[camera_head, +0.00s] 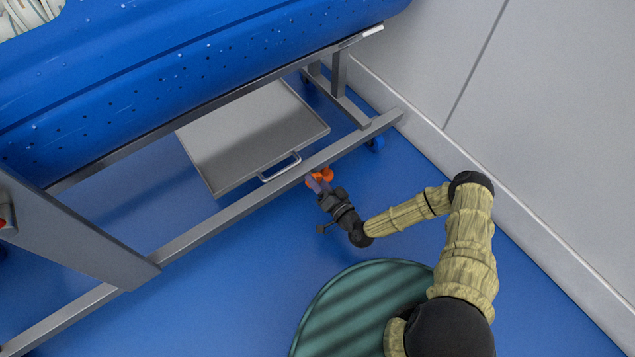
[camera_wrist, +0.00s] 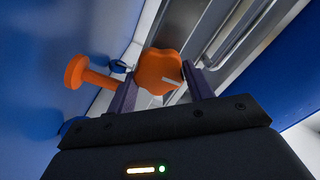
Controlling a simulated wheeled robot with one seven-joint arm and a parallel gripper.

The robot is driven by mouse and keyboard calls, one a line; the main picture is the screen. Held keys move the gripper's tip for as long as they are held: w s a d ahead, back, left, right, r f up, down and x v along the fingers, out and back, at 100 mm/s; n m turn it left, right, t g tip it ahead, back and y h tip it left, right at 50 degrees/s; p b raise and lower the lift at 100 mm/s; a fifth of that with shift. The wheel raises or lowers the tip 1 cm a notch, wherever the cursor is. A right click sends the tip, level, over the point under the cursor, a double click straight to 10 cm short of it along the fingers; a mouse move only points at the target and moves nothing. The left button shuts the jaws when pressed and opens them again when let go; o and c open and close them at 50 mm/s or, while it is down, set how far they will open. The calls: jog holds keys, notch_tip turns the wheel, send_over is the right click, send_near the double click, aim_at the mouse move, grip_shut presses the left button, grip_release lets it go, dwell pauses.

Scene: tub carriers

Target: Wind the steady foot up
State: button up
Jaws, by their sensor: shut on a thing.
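The steady foot's orange lobed hand knob (camera_wrist: 158,68) sits between the two fingers of my gripper (camera_wrist: 160,88) in the wrist view. The fingers are shut on it, one on each side. A pale mark runs across the knob's face. An orange foot pad (camera_wrist: 75,71) on a short orange stem shows to the left of the knob, beside the blue floor. I cannot tell whether the pad touches the floor. In the head view my gripper (camera_head: 319,184) reaches the orange knob (camera_head: 326,174) at the carrier's lower rail (camera_head: 230,208), and the fingers partly hide it.
The carrier holds a blue perforated tub (camera_head: 200,85) above the rail. A grey tray with a handle (camera_head: 250,135) lies beneath the tub. A grey wall (camera_head: 560,130) stands close on the right. Blue floor is open at lower left.

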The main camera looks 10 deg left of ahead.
jog(key=shift+d+m, duration=0.1)
jog(key=shift+m, duration=0.3)
jog(key=o, duration=1)
